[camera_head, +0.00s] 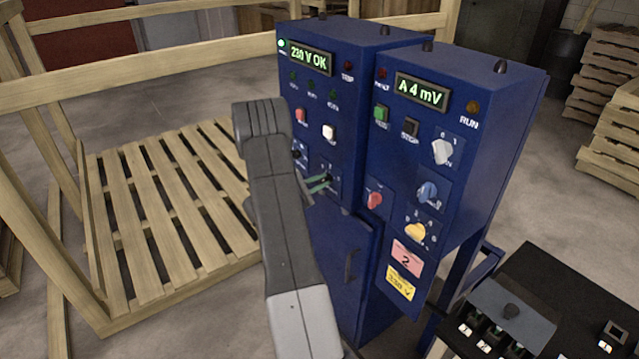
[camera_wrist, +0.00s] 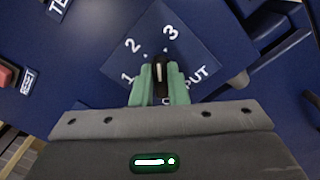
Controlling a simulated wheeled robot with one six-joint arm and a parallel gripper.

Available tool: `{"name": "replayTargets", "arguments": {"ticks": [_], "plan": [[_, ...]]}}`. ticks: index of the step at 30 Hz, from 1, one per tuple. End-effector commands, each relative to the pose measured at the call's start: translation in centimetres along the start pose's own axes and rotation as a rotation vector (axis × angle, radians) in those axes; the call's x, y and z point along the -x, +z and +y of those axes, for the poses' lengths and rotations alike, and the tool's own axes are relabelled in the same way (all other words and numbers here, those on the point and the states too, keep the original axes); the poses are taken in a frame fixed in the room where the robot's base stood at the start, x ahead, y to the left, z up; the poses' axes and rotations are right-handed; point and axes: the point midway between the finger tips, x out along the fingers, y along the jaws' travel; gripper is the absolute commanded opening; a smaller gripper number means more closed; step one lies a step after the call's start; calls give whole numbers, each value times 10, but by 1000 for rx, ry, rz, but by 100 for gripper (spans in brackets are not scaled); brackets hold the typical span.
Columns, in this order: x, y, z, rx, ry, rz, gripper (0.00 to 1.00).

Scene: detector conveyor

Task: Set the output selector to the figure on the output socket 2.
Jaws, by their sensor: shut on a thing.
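The output selector (camera_wrist: 160,76) is a small black knob with a white line, on a blue plate marked 1, 2, 3 and OUTPUT. In the wrist view its line points up, between 2 and 3 and nearer 3; the exact setting is hard to tell. My gripper (camera_wrist: 160,88) has its green fingers shut on the knob, one on each side. In the head view my gripper (camera_head: 319,184) is at the lower front of the left blue cabinet (camera_head: 340,120). I cannot identify output socket 2 or read its figure.
The right blue cabinet (camera_head: 510,150) has a display reading A 4 mV, several knobs, a pink label with a 2 (camera_head: 406,258) and a yellow label (camera_head: 402,282). A black table (camera_head: 560,290) bears a grey socket box (camera_head: 505,312).

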Motion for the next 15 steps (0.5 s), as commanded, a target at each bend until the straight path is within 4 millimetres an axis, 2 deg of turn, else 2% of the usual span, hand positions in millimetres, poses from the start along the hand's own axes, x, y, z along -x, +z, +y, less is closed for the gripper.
{"name": "replayTargets", "arguments": {"ticks": [8,15], "plan": [[0,-3,-2,120,-1,0,0],[0,-3,0,312,-1,1,0]]}}
